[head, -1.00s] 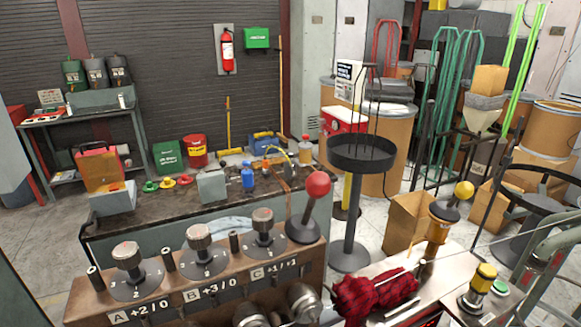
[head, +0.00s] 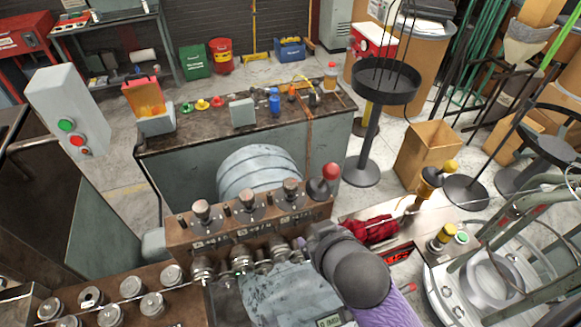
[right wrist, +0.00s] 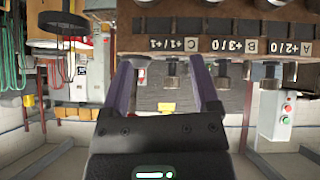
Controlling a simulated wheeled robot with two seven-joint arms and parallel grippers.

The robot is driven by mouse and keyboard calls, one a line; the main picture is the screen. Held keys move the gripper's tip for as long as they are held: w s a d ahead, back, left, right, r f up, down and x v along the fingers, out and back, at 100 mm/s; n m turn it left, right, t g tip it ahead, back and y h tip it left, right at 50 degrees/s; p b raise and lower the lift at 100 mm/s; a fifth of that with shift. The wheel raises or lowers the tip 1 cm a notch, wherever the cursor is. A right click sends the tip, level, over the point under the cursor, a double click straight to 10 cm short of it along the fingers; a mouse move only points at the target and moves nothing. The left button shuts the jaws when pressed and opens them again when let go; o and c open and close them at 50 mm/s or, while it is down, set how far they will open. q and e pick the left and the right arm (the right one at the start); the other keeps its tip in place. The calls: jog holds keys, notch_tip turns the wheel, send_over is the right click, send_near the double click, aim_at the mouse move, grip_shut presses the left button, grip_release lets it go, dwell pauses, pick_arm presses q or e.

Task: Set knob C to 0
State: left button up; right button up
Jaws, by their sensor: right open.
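Knob C (head: 291,188) is the rightmost of the three grey knobs on the brown console (head: 320,212), with knob B (head: 248,199) and knob A (head: 202,211) to its left. My right gripper (right wrist: 163,80) is open and empty, its two purple fingers apart, in the upside-down right wrist view. That view shows the C plate (right wrist: 188,44) reading "+1/+1", beyond the fingers. In the head view my right wrist is in front of and below the console's right end; its fingertips are hidden. My left gripper is not in view.
A red-ball lever (head: 331,171) stands just right of knob C. Metal rollers (head: 240,260) project from the console's front. A red cloth (head: 372,230) lies on the bench to the right. A grey button box (head: 72,120) stands at the left.

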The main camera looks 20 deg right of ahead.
jog(key=w+a+r+n+t+y, duration=0.2)
jog(key=w+a+r+t+y, duration=0.25)
jog(key=r, duration=0.45)
jog(key=w+a+r+n+t+y, duration=0.15)
jog(key=w+a+r+t, duration=0.25)
jog(key=w+r+t, duration=0.4)
jog(key=s+a+r+n+g+y, duration=0.3)
jog(key=a+r+n+g+y, duration=0.1)
jog(key=a+n+g+y, duration=0.3)
jog(key=s+a+r+n+g+y, duration=0.25)
jog(key=a+n+g+y, duration=0.2)
jog(key=n+y, duration=0.4)
jog(key=n+g+h, duration=0.5)
jog(key=g+h, duration=0.5)
jog(key=h, duration=1.1)
send_over(290, 183)
notch_tip(290, 183, down, 11)
notch_tip(290, 183, down, 9)
jog(key=shift+r+p, duration=0.15)
jog(key=shift+p, duration=0.8)
jog(key=shift+f, duration=0.55)
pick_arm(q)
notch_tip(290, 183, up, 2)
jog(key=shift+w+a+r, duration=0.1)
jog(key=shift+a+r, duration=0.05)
pick_arm(e)
grip_shut()
